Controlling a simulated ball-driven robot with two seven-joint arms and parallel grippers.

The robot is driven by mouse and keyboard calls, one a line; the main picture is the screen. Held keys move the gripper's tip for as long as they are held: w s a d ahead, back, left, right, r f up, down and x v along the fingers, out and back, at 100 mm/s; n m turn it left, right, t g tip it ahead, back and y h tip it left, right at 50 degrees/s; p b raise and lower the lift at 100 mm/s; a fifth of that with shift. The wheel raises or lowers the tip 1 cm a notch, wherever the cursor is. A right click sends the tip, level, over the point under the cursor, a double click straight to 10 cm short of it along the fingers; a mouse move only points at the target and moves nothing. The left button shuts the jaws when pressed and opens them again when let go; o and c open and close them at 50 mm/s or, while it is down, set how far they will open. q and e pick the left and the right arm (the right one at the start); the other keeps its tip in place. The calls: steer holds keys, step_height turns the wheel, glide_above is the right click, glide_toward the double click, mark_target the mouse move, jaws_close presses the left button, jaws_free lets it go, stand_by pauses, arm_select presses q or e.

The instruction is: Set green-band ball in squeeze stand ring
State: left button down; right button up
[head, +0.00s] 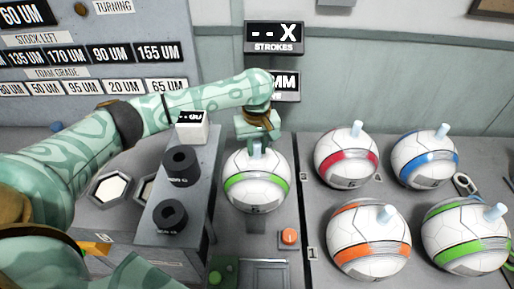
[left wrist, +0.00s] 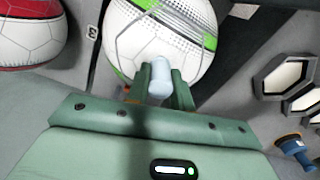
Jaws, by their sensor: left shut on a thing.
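A white ball with a green band (head: 255,182) is upright at the middle of the head view. My left gripper (head: 257,142) is above it, shut on the pale blue peg on its top. In the left wrist view the fingers (left wrist: 158,90) close on the peg (left wrist: 160,78), and the ball (left wrist: 175,38) fills the space beyond. Thin grey wire lines show over the ball there. My right gripper is not in view.
Balls with red (head: 346,155), blue (head: 425,160), orange (head: 369,241) and green (head: 465,238) bands stand on the right panel. A grey bench with black rings (head: 181,166) is close on the left. An orange button (head: 289,236) is in front. A strokes display (head: 273,37) hangs behind.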

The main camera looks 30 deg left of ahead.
arm_select(q)
steer(key=shift+r, duration=0.1)
steer(key=shift+p, duration=0.3)
steer(key=c, duration=1.2)
jaws_free()
steer(key=shift+f, duration=0.25)
steer(key=shift+c, duration=0.2)
step_height(320, 180, up, 12)
steer(key=p, duration=0.5)
steer(key=shift+r, duration=0.25)
